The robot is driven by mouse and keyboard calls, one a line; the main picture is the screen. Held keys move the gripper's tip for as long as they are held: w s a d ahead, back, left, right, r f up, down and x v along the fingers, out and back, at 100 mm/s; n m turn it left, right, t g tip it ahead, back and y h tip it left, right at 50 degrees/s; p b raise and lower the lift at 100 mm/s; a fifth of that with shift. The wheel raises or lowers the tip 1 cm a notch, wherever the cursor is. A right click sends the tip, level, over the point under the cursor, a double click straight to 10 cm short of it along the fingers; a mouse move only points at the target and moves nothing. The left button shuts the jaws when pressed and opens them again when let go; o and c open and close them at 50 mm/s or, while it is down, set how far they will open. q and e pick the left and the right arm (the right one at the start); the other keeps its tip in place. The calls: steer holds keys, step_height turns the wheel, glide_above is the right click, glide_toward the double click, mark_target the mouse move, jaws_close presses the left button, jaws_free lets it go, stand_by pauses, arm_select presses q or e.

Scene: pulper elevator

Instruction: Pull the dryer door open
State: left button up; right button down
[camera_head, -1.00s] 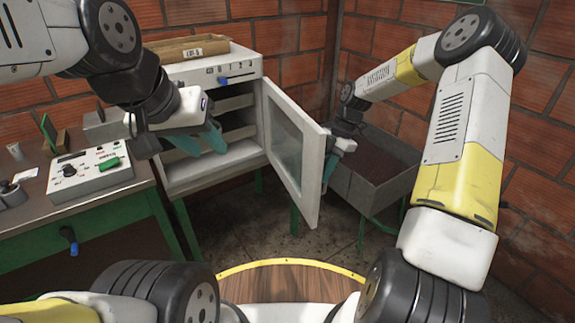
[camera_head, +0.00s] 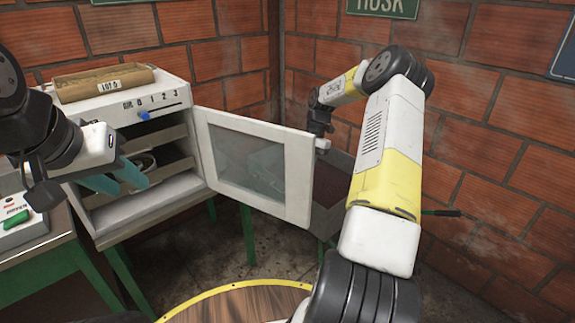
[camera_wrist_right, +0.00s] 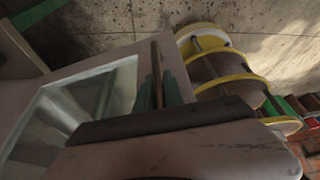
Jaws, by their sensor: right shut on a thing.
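The white dryer (camera_head: 130,105) stands at the left, its front open and inner shelves showing. Its door (camera_head: 298,175), a white frame around a glass pane (camera_head: 245,158), is swung wide open to the right. In the right wrist view the right gripper (camera_wrist_right: 160,92) is shut on the edge side of the door (camera_wrist_right: 95,70); the exact part held is unclear. My left gripper (camera_head: 118,180), with teal fingers apart, is open and empty in front of the dryer opening.
A cardboard tray marked LOT 5 (camera_head: 104,83) lies on the dryer. A metal bin (camera_head: 338,165) stands behind the door. A bench with a control box (camera_head: 18,220) is at the left. A round wooden top (camera_head: 235,304) is in front. Brick walls close the back.

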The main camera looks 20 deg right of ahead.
steer(key=shift+s+d, duration=0.15)
steer(key=shift+d, duration=0.2)
steer(key=c, duration=1.7)
jaws_free()
steer(key=shift+d, duration=0.1)
steer(key=shift+a, duration=0.25)
steer(key=v, duration=0.7)
steer(key=shift+d+r, duration=0.15)
steer(key=shift+r, duration=0.25)
steer(key=shift+r, duration=0.15)
